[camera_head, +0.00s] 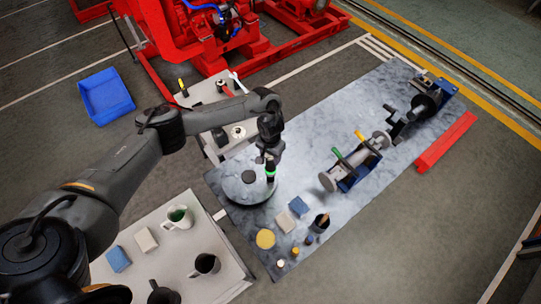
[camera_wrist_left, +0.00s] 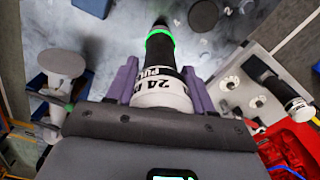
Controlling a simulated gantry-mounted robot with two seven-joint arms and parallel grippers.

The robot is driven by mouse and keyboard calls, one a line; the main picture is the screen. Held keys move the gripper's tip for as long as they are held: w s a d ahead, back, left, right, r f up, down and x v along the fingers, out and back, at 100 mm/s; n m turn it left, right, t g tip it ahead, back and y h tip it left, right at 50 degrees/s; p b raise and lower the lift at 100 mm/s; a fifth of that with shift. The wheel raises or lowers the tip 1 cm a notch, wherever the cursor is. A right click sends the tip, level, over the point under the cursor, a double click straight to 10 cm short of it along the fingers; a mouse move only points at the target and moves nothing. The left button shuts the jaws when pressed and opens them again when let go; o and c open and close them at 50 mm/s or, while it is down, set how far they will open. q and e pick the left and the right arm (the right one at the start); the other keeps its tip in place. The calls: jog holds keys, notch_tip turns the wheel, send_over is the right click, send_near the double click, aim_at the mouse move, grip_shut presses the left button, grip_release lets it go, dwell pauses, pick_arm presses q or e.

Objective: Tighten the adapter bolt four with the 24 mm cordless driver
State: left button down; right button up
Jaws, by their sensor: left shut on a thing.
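My left gripper (camera_head: 269,152) is shut on the 24 mm cordless driver (camera_head: 270,172), which has a green ring and points down over the grey marbled bench. In the left wrist view the driver (camera_wrist_left: 158,62) shows a white collar printed "24", a green ring and a dark nose, with a purple finger on each side. I cannot tell whether the nose touches a bolt. The adapter bolts are too small or hidden to tell apart. My right gripper is not in view.
Blue-based shaft fixtures (camera_head: 360,172) stand on the bench's right half, with a red bar (camera_head: 446,142) beyond. A red pumpset (camera_head: 200,40) stands behind. A white table (camera_head: 210,268) and a blue bin (camera_head: 105,97) are at left.

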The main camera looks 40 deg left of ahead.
pick_arm(q)
jog(key=shift+f, duration=0.3)
dwell(1.3)
jog(key=shift+r, duration=0.1)
notch_tip(320, 180, up, 3)
jog(key=p, duration=0.3)
jog(key=shift+r, duration=1.2)
